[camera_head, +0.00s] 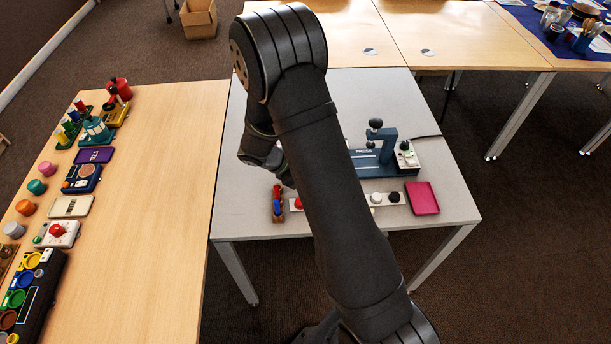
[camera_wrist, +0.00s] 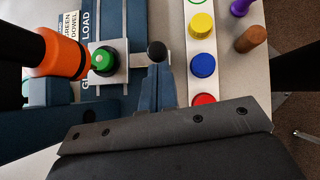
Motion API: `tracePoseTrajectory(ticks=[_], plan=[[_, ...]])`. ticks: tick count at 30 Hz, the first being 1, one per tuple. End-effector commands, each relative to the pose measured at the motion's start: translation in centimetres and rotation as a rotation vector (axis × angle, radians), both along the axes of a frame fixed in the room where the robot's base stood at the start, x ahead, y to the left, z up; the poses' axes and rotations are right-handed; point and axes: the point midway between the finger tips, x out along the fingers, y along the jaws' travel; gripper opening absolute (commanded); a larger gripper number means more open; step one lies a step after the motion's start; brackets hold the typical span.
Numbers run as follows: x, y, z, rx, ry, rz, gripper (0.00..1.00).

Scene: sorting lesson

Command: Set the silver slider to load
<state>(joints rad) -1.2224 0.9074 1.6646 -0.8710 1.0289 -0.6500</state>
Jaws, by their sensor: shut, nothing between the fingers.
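In the wrist view, the silver slider (camera_wrist: 122,75) is a squarish silver plate on the blue press base, with a green-topped round piece (camera_wrist: 104,62) on it. A short silver bar reaches right from it to a black knob (camera_wrist: 157,50). The LOAD label (camera_wrist: 86,28) is beyond the plate, partly covered. My gripper (camera_wrist: 159,69) is shut and empty, its blue-grey fingertips close by the knob; I cannot tell whether they touch. In the head view, the blue press (camera_head: 388,148) stands on the grey table; my arm hides my gripper and the slider.
An orange and black part (camera_wrist: 62,55) stands tall left of the plate. A white strip (camera_wrist: 203,78) with coloured round pieces lies to the right. A pink tray (camera_head: 421,197) lies at the table's right. The wooden table (camera_head: 160,190) at left carries many objects.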

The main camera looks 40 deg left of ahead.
Motion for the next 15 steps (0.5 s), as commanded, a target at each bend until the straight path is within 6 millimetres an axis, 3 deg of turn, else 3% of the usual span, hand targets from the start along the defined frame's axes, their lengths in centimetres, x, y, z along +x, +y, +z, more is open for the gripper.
tracePoseTrajectory(ticks=[6,15], plan=[[0.5,-0.4,0.0,-0.001,-0.001,-0.001,0.00],[4.3,-4.3,0.0,-0.001,0.000,-0.004,0.00]])
